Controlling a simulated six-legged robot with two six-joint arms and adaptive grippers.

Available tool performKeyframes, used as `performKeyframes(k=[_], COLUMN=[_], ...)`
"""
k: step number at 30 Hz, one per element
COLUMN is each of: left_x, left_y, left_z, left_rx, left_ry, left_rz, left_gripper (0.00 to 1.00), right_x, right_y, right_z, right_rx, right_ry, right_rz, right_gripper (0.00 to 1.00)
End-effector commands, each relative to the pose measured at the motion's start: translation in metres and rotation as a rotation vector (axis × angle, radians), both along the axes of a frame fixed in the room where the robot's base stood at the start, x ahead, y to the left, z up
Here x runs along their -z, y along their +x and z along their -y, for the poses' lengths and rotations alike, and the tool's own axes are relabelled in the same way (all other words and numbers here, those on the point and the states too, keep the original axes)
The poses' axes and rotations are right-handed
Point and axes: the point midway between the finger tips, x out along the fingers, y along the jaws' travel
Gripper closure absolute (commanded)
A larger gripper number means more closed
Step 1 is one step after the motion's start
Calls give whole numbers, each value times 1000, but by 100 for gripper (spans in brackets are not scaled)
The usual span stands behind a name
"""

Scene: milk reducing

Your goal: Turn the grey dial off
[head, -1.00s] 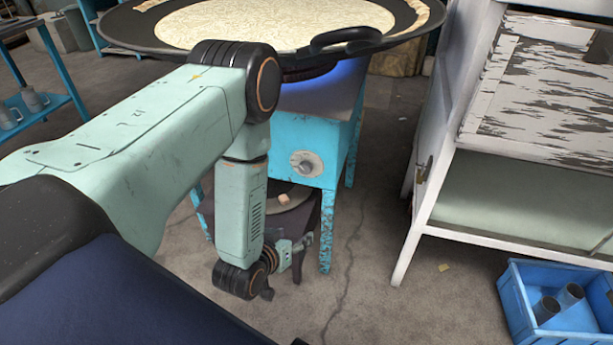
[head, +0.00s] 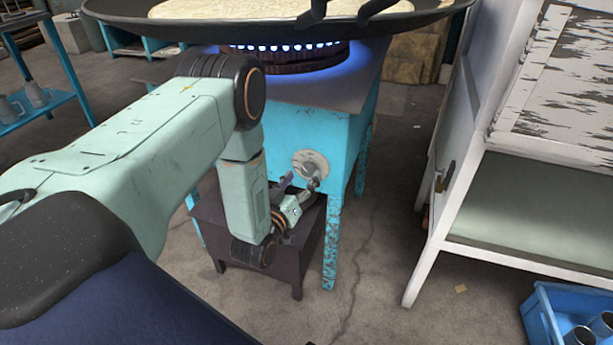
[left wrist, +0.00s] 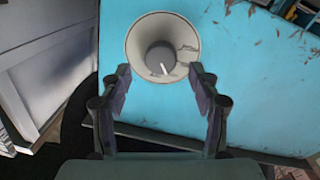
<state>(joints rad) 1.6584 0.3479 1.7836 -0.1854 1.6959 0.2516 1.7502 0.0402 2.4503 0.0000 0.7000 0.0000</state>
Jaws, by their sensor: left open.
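The grey dial (head: 308,165) sits on a pale round plate on the front of the turquoise stove (head: 335,130). In the left wrist view the grey dial (left wrist: 158,59) is upper centre, with a white mark pointing down and slightly right. My left gripper (head: 300,183) is open just below and in front of the dial. In the left wrist view, the fingers of my left gripper (left wrist: 161,76) stand either side of the dial's lower part, with nothing held. I cannot tell whether they touch the plate. My right gripper is not in view.
Blue flames burn on the burner (head: 285,50) under a wide black pan (head: 200,28). A dark low stool (head: 255,277) stands beneath the stove front. A white cabinet (head: 520,215) and a blue crate (head: 545,315) are at right.

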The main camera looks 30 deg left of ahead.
Motion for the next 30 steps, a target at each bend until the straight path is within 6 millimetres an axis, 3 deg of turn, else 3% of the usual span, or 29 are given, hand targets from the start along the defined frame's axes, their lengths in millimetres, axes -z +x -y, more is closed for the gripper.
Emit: performKeyframes(k=[6, 17, 30], left_x=[1, 0, 0], left_y=[25, 33, 33], left_z=[-3, -4, -4], left_rx=[-1, 0, 0], left_ry=[0, 0, 0], left_rz=[1, -2, -2], left_gripper=[38, 38, 76], right_x=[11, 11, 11], right_y=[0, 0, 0], right_z=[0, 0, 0], right_rx=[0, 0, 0], right_ry=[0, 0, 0], right_rz=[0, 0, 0], right_gripper=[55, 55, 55])
